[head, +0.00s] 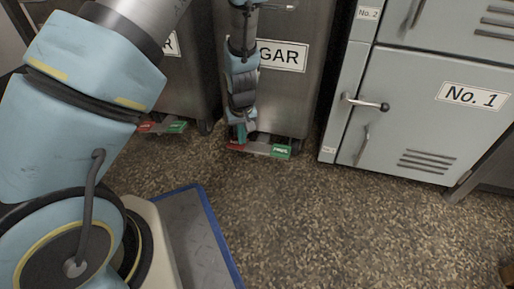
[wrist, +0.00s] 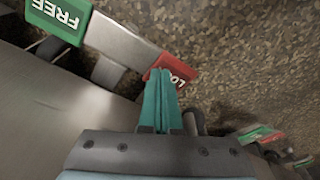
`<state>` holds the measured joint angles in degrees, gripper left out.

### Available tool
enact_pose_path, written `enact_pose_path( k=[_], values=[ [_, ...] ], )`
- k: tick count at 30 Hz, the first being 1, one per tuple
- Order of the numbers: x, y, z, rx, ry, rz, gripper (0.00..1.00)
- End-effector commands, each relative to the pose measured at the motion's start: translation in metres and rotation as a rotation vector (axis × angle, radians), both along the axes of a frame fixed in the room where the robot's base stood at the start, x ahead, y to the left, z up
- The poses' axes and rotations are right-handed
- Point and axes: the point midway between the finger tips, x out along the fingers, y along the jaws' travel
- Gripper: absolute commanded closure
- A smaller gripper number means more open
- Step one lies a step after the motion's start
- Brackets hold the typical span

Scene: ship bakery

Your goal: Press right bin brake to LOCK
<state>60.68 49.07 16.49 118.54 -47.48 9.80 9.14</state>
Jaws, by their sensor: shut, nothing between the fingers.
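The right bin (head: 285,95) is a steel bin whose label ends in "GAR". Its brake pedal (head: 262,149) sits low at the front, with a red end on the left and a green end on the right. In the wrist view the red LOCK pad (wrist: 181,80) is beside my fingertips and partly hidden by them, and the green FREE pad (wrist: 57,18) is at the upper left. My gripper (head: 241,136) points down, shut and empty, over the red end. In the wrist view its closed fingers (wrist: 160,78) overlap the red pad; contact is not clear.
Another bin with a similar red and green pedal (head: 163,126) stands to the left. A grey-blue locker (head: 425,115) marked No. 1, with a protruding handle (head: 368,103), stands close on the right. The speckled floor (head: 340,225) in front is clear.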

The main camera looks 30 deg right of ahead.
Motion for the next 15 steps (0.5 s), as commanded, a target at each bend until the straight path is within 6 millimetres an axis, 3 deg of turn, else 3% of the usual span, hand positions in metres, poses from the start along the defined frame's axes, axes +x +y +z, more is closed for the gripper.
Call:
enact_pose_path(
  k=[8,15],
  values=[
    [0.0,0.0,-0.001,0.0,0.0,0.0,1.0],
    [0.0,0.0,0.014,0.0,-0.001,0.001,1.0]
  ],
)
